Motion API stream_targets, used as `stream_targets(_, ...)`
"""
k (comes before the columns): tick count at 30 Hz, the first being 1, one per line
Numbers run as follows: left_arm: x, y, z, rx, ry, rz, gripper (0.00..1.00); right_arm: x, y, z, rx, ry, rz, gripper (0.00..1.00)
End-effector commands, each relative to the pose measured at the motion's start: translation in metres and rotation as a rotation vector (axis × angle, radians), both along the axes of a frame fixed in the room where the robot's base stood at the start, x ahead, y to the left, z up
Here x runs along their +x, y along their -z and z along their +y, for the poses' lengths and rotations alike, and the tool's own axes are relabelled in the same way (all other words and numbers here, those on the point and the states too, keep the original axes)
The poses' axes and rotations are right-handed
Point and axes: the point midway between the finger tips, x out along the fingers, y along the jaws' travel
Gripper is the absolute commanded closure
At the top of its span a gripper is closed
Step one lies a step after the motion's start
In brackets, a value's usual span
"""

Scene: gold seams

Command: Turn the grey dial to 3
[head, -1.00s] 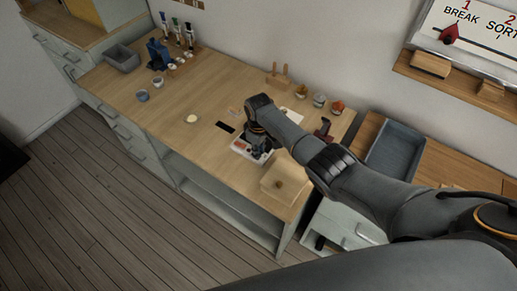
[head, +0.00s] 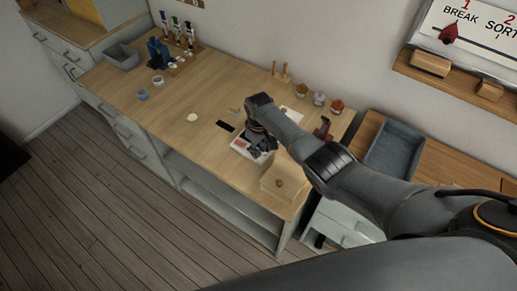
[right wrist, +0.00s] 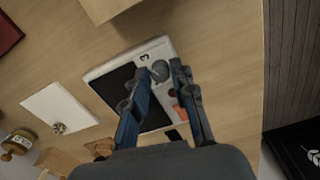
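The grey dial (right wrist: 160,70) sits on a white device (right wrist: 105,70) with a black panel, beside a printed 3. The device also shows on the workbench in the head view (head: 240,147), partly hidden by my right arm. My right gripper (right wrist: 160,74) points down at the device, its two fingers apart with the dial between or just beyond their tips. I cannot tell whether they touch it. In the head view the right gripper (head: 260,146) is at the device. The dial is not clear there. My left gripper is not in view.
A wooden block (head: 279,182) stands close to the device at the bench's front. A white card (right wrist: 60,108) lies beside it. Jars (head: 319,99) and a red object (head: 323,127) stand toward the back. The bench's left middle is mostly clear.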

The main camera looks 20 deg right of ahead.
Motion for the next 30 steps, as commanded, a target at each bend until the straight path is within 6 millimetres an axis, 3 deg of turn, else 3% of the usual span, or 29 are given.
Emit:
stream_targets(11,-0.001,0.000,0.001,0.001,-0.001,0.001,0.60,-0.001,0.000,0.000,0.000,-0.001,0.001,0.58)
stream_targets(16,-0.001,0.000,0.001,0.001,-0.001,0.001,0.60,0.000,-0.011,0.000,0.001,-0.002,-0.002,0.58)
stream_targets(20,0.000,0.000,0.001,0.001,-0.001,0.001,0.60,0.000,-0.030,0.000,0.001,-0.003,-0.004,0.58)
stream_targets(30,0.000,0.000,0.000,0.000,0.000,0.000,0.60,0.000,-0.098,0.000,0.001,-0.001,-0.003,0.58)
